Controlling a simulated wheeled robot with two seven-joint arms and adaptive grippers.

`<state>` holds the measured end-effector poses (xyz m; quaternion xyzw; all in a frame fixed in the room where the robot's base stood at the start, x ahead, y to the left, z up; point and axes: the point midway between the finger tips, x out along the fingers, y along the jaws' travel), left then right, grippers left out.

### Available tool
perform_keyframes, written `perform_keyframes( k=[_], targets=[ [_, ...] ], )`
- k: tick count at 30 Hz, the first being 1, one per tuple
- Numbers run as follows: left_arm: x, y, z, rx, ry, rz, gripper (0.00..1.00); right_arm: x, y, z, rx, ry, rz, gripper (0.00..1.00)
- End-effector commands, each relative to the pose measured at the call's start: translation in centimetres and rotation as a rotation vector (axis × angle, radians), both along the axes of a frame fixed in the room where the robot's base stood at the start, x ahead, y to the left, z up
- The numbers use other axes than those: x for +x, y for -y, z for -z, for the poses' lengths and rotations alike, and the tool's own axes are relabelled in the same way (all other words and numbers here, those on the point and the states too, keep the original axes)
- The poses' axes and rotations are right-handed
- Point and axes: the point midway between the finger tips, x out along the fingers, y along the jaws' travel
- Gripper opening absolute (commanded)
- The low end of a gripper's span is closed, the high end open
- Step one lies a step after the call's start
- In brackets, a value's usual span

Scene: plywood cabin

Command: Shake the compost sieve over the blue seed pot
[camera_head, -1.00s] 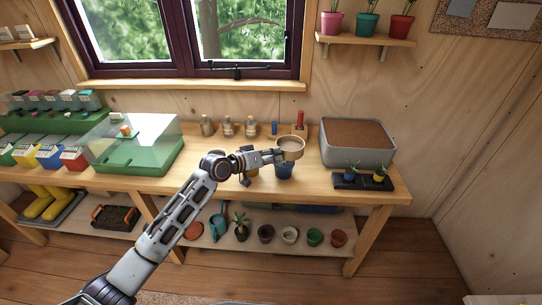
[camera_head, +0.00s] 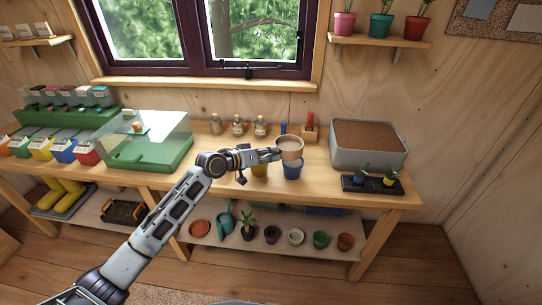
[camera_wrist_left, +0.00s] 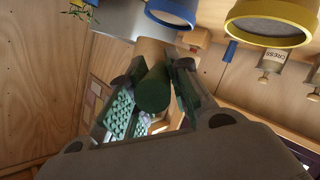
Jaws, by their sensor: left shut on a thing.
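The compost sieve, a round light-wood ring with a pale mesh (camera_head: 291,147), is held above the blue seed pot (camera_head: 293,171) and overlaps its back rim in the head view. My left gripper (camera_head: 275,154) is shut on the sieve's handle. In the left wrist view the handle's green end (camera_wrist_left: 153,93) sits between the fingers. The blue pot (camera_wrist_left: 174,10) shows at that view's top edge. I cannot tell whether the sieve holds compost. My right gripper is not in view.
A yellow pot (camera_head: 259,171) stands left of the blue pot. A grey compost bin (camera_head: 368,158) and a black tray of seedlings (camera_head: 357,184) are to the right. Glass bottles (camera_head: 238,126) stand behind. A green propagator (camera_head: 150,150) is at left.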

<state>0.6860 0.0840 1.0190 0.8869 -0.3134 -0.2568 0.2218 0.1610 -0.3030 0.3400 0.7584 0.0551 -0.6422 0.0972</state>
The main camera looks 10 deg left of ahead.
Motion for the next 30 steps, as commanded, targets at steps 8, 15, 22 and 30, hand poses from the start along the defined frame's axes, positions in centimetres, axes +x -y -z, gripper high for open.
perform_keyframes(
  k=[8, 15, 22, 30],
  targets=[
    [0.0, 0.7, -0.2, -0.001, 0.002, 0.000, 0.00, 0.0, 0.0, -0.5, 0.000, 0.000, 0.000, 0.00],
    [0.0, 2.4, -0.3, -0.001, 0.001, 0.000, 0.00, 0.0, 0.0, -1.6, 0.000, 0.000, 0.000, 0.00],
    [0.0, 3.8, -0.3, -0.003, 0.001, 0.000, 0.00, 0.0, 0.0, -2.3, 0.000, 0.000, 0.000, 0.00],
    [0.0, 4.0, -0.1, 0.000, 0.002, -0.001, 0.00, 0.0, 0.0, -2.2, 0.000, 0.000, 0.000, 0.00]
  ],
)
